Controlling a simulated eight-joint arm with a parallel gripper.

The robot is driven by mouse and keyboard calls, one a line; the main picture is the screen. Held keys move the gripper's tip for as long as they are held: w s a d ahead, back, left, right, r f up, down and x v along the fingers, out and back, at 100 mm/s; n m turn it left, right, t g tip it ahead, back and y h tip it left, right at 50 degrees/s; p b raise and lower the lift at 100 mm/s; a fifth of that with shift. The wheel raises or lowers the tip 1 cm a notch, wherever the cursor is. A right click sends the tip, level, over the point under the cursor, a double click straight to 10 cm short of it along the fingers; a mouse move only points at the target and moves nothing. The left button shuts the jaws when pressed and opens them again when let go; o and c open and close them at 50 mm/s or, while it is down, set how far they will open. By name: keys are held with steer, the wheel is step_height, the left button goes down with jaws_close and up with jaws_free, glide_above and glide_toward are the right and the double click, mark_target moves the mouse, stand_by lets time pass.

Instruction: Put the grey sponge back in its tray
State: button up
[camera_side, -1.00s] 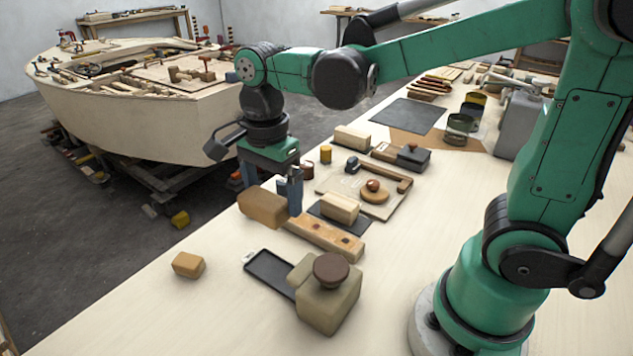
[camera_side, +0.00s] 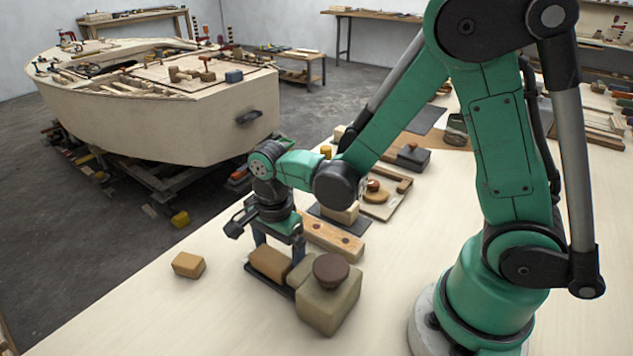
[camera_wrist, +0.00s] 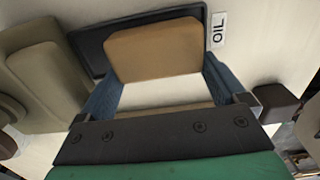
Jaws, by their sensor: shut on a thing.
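My gripper (camera_side: 279,252) is shut on a brown block (camera_side: 266,263), with one blue finger on each side of it. The block is tan-brown, not grey, and also shows in the wrist view (camera_wrist: 155,48). It sits at or just over a shallow black tray (camera_side: 262,280); I cannot tell whether it touches the floor of it. A white label reading OIL (camera_wrist: 218,29) is at the tray's right end. I see no clearly grey sponge.
An olive-grey block with a round brown knob (camera_side: 328,299) stands close to the right of the tray. A wooden strip with dark spots (camera_side: 332,238) lies behind. A small tan block (camera_side: 188,265) lies to the left, with bare bench around it.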

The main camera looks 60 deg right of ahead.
mark_target(278, 250)
steer(key=o, duration=1)
steer(key=shift+f, duration=0.1)
step_height(278, 250, up, 11)
steer(key=s+d+n+t, duration=0.1)
steer(key=n+t, duration=0.1)
steer(key=n, duration=0.4)
steer(key=s+d+r+n+t, duration=0.1)
steer(key=n+t, duration=0.1)
steer(key=n, duration=0.4)
steer(key=s+d+n+t, duration=0.1)
steer(key=n+t, duration=0.2)
steer(key=n, duration=0.3)
steer(key=shift+d+r, duration=0.35)
steer(key=shift+r, duration=0.05)
